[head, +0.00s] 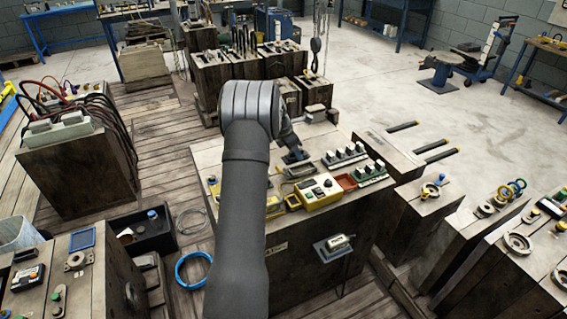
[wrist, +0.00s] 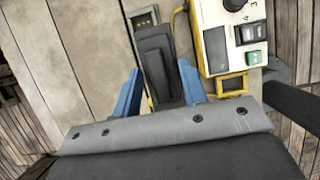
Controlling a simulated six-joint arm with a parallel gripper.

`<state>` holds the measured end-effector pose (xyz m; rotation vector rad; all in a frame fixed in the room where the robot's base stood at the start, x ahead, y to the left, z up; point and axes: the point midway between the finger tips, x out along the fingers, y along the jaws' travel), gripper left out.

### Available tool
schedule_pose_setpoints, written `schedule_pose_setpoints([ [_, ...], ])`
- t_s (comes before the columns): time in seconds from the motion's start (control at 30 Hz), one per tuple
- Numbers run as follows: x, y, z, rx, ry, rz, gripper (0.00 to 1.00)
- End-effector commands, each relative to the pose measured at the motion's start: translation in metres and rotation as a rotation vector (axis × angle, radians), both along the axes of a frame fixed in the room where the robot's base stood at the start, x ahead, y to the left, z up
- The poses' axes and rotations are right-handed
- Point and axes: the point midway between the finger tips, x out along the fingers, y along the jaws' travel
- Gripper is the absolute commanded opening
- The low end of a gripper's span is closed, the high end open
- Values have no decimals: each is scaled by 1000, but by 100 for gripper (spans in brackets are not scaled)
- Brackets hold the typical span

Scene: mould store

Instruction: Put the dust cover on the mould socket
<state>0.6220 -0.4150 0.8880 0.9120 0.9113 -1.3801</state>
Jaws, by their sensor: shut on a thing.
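My gripper (wrist: 159,68) has two blue fingers, one on each side of a dark grey, oblong block, which looks like the dust cover (wrist: 156,50). The gripper is shut on it. A small grey-green rectangular fitting (wrist: 146,18), perhaps the mould socket, shows just beyond the far end of the cover. The cover partly hides it, and I cannot tell whether the two touch. In the head view my gripper (head: 292,153) is low over the middle block's top, and a grey fitting (head: 299,171) lies just below it. My arm hides part of this area.
A yellow and white control box (head: 316,192) stands close right of the gripper; it also fills the upper right of the wrist view (wrist: 232,40). A red tray (head: 347,181) and rows of green-based connectors (head: 345,154) lie farther right. A yellow cable (wrist: 174,22) runs beside the cover.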

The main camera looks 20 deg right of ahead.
Motion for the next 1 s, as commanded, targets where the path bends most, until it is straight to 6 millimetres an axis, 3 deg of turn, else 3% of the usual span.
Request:
schedule_pose_setpoints([
  [0.1, 13, -22, -5, 2, -2, 2, 16],
  [0.3, 22, -41, -9, 6, -4, 6, 16],
  [0.57, 24, -44, -16, 6, -3, 8, 16],
  [1.0, 23, -43, -52, 4, -3, 8, 16],
])
